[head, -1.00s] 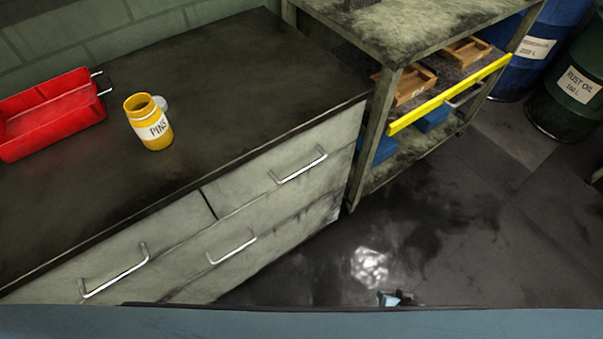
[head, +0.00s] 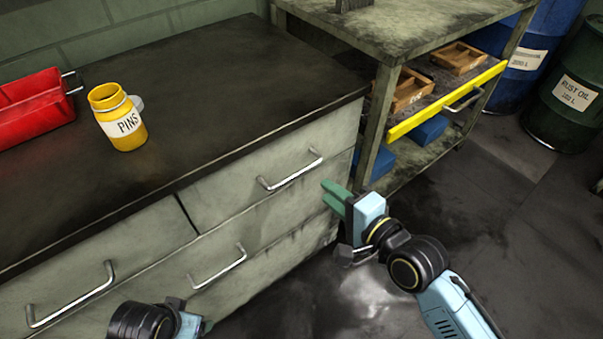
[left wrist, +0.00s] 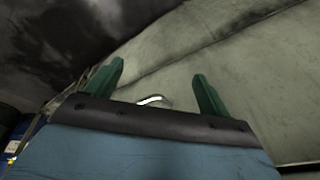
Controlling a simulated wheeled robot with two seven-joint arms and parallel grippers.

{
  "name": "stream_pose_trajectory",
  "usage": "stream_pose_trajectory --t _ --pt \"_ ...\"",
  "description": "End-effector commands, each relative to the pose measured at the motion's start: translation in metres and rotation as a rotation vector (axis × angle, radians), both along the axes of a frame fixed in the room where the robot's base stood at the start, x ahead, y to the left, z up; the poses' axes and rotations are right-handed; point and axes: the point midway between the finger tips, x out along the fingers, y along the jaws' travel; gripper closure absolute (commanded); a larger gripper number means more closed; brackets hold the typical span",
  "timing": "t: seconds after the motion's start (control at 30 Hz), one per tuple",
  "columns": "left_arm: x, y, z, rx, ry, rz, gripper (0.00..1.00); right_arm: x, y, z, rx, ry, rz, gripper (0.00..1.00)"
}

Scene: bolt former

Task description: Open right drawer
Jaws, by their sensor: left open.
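The right drawer (head: 270,180) is the upper right front of the grey cabinet, with a silver bar handle (head: 290,170). It looks shut in the head view. My right gripper (head: 324,191) has green fingers and hangs in front of the cabinet's right end, right of and slightly below that handle, apart from it. Its finger gap is unclear. My left gripper (left wrist: 156,70) is open in the left wrist view, fingers spread towards a cabinet front. A handle (left wrist: 153,100) shows between them; I cannot tell which one. In the head view, the left arm shows at bottom left, fingers hidden.
Other handles are on the left drawer (head: 70,297) and lower front (head: 218,268). A yellow PINS jar (head: 120,120) and red bin (head: 30,108) stand on the cabinet top (head: 210,75). A shelf cart with a yellow-edged drawer (head: 447,101) stands right.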

Motion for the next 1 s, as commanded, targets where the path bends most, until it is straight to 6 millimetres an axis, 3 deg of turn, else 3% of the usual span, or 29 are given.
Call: stream_pose_trajectory --t 0.47,0.7,1.0 --pt "-0.011 -0.02 0.067 -0.045 -0.042 0.003 0.19 0.063 0.045 -0.018 -0.003 -0.002 0.0 0.74" --pt "0.012 -0.031 0.082 -0.081 -0.182 -0.013 0.19 0.079 0.057 -0.023 -0.004 0.0 0.0 0.74" --pt "0.017 -0.033 0.086 -0.088 -0.211 -0.017 0.19 0.082 0.06 -0.022 -0.003 0.0 -0.001 0.74"
